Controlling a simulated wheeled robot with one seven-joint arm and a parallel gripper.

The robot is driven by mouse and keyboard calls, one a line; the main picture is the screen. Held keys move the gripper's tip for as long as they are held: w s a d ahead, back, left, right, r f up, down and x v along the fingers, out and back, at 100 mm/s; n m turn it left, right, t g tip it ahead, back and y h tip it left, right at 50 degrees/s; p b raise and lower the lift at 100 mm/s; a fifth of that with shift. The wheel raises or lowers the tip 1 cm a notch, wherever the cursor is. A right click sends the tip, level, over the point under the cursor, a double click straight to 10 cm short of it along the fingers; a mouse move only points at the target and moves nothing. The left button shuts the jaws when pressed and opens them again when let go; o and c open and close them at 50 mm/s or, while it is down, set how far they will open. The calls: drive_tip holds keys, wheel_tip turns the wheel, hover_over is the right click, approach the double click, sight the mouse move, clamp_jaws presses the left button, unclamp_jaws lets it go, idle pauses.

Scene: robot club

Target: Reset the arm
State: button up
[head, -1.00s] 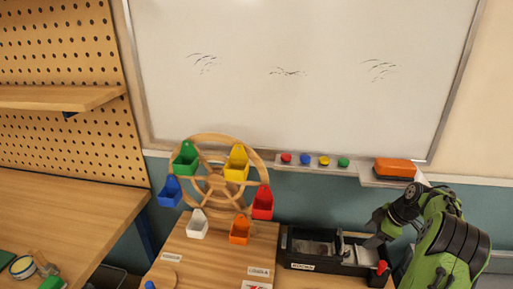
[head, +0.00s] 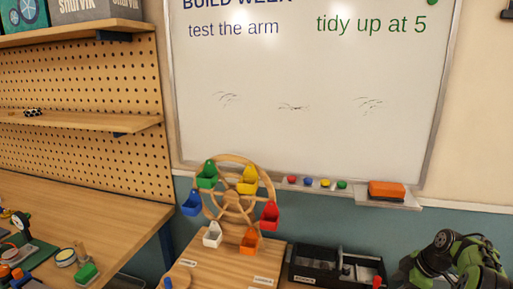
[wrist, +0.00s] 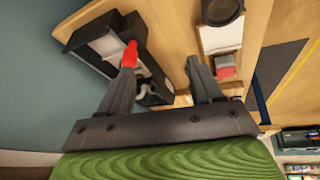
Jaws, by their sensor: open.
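My arm is green and dark grey and shows at the lower right of the head view. My gripper (wrist: 160,72) shows in the wrist view with its two grey fingers apart and nothing between them. It is above the wooden table (wrist: 185,30). A black tray-like device (head: 330,266) with a red knob (head: 377,282) stands on the table in the head view. In the wrist view the device lies behind the left finger, and its red knob (wrist: 130,54) overlaps that finger. I cannot tell whether they touch.
A wooden wheel (head: 237,206) with several coloured buckets stands left of the device. The whiteboard (head: 310,110) and its ledge with an orange eraser (head: 386,190) are behind. A pegboard shelf (head: 90,133) and a workbench (head: 110,215) are at left.

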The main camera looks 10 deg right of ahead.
drive_tip(key=a+r+m+h+p, duration=0.1)
drive_tip(key=a+r+m, duration=0.1)
drive_tip(key=a+r, duration=0.85)
drive_tip(key=a+r+m+h+p, duration=0.15)
drive_tip(key=a+r, duration=0.55)
drive_tip(key=a, duration=0.7)
drive_tip(key=s+a+m, duration=0.3)
drive_tip(key=s+a, duration=0.3)
drive_tip(key=s, duration=0.3)
drive_tip(key=s+a+r+m+t, duration=0.1)
drive_tip(key=s+a+m, duration=0.2)
drive_tip(key=s+a, duration=0.3)
drive_tip(key=s, duration=0.4)
drive_tip(key=shift+a, duration=0.3)
drive_tip(key=shift+s+r, duration=0.1)
